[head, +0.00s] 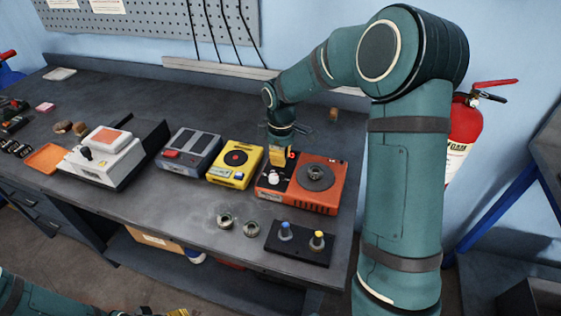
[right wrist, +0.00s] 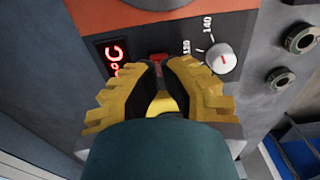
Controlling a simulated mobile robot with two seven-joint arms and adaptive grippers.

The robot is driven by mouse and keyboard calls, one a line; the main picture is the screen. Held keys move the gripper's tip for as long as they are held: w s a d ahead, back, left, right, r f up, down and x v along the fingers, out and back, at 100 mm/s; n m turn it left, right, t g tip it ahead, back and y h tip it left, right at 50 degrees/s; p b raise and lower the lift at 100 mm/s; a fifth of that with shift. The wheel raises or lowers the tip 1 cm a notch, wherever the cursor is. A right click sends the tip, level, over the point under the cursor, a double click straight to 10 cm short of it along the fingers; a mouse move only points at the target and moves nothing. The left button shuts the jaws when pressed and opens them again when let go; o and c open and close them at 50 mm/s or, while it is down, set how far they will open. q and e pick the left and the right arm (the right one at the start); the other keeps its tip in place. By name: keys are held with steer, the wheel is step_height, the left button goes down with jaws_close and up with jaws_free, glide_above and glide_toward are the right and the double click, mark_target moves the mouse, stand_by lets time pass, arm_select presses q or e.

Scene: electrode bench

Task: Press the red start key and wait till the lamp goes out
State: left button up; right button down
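The orange-topped device (head: 328,196) with a round dark plate stands near the right end of the bench. Its dark front panel in the right wrist view has a lit red display (right wrist: 114,58) reading °C and a white knob (right wrist: 222,60). A small red key (right wrist: 158,64) lies between them, partly covered by the fingertips. My right gripper (right wrist: 161,70) is over this key, its fingertips close together; contact is not clear. In the head view the right gripper (head: 281,155) is at the device's left part. My left gripper (head: 178,312) barely shows at the bottom edge. I cannot identify a separate lamp.
A yellow device (head: 222,172), a grey device (head: 178,160) and a white device (head: 100,165) stand to the left. Two small rings (head: 225,221) and a black block (head: 285,249) with two posts lie in front. Bare bench (head: 165,210) lies at front left.

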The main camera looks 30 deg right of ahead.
steer(key=shift+f+b, duration=0.3)
steer(key=shift+f, duration=0.35)
steer(key=shift+r+p, duration=2.5)
steer(key=shift+r, duration=0.6)
